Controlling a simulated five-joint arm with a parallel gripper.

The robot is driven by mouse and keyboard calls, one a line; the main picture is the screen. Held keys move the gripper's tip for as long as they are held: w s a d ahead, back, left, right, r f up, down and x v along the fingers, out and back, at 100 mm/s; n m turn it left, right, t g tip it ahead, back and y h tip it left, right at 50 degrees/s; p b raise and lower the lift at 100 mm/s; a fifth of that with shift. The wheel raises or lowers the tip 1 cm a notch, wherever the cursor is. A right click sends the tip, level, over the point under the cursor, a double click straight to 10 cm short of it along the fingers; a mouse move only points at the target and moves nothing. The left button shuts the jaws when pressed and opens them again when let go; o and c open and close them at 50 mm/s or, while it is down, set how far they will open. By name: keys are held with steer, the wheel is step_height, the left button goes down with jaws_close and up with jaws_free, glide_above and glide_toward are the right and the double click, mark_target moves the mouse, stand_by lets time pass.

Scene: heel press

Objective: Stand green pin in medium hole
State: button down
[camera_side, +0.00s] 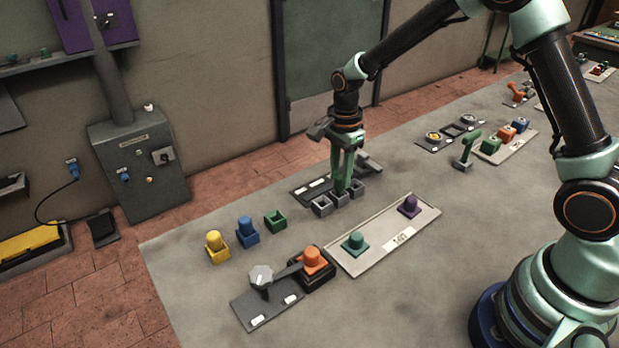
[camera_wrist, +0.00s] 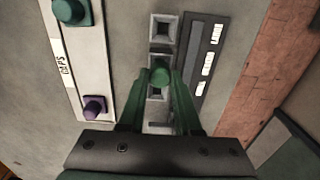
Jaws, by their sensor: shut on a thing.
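The green pin (camera_wrist: 160,73) is between the fingers of my gripper (camera_side: 341,186), which is shut on it. In the wrist view its round top covers most of the middle grey socket (camera_wrist: 158,94), level with the middle label of the strip. This socket is the medium hole, and it also shows in the side view (camera_side: 340,199) right under my fingertips. The pin looks upright. My fingers hide its lower part, so I cannot tell how far it is in the hole. The green square holder (camera_side: 275,222) is empty.
Beside the medium socket are the large socket (camera_wrist: 164,27) and another socket (camera_side: 357,190). A dark label strip (camera_side: 312,188) lies behind them. A caps tray (camera_side: 385,256) holds teal and purple caps. Yellow (camera_side: 215,243) and blue (camera_side: 247,228) pins and a lever press (camera_side: 268,300) stand in front.

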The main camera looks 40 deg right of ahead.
steer(key=shift+f, duration=0.55)
stand_by(0.4)
steer(key=c, duration=0.5)
jaws_free()
step_height(320, 180, up, 12)
steer(key=shift+r, duration=0.1)
